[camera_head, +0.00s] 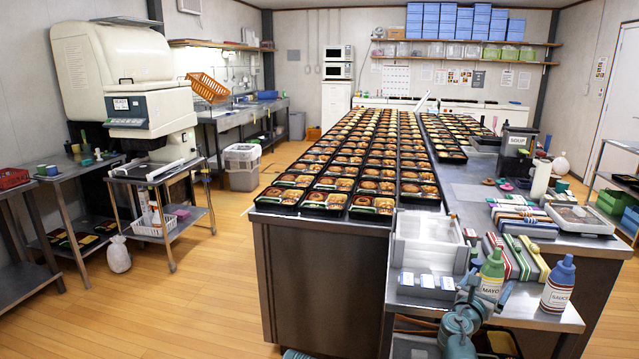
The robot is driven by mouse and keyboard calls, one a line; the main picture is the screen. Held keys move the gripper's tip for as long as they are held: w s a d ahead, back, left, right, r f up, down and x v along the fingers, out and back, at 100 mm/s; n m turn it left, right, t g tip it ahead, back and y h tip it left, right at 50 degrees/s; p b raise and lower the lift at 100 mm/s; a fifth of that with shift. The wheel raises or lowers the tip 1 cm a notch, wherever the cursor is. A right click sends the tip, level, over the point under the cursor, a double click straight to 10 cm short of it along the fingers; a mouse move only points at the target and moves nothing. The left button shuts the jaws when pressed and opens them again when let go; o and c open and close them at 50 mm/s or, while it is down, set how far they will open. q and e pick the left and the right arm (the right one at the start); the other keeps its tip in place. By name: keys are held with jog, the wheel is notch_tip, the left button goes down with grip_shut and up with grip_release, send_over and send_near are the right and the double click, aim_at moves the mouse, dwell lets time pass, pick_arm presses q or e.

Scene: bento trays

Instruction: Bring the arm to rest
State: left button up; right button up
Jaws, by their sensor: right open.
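My right arm rises from the bottom edge, right of centre. Its gripper (487,292) is open and small in the picture, at the front side of the steel side table (550,318). The green-capped MAYO bottle (492,270) appears behind the gripper, partly covered by it. I cannot tell whether they touch, but the jaws do not look closed on it. My left gripper is out of the picture.
A blue-capped sauce bottle (558,284) stands right of the gripper. A clear bin (428,245) and several small boxes are to its left. Rows of filled bento trays (374,209) cover the long counter (317,275) behind.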

jog(key=x, duration=0.3)
jog(key=shift+w+d, duration=0.1)
jog(key=shift+w, duration=0.05)
jog(key=shift+w+d+f, duration=0.1)
jog(key=shift+d+f, duration=0.05)
jog(key=shift+f, duration=0.1)
notch_tip(320, 180, up, 11)
jog(key=p, duration=1.1)
jog(key=s+a+r+p, duration=0.5)
jog(key=a+r+p, duration=0.4)
jog(key=a+r, duration=0.1)
jog(key=shift+s+a, duration=0.25)
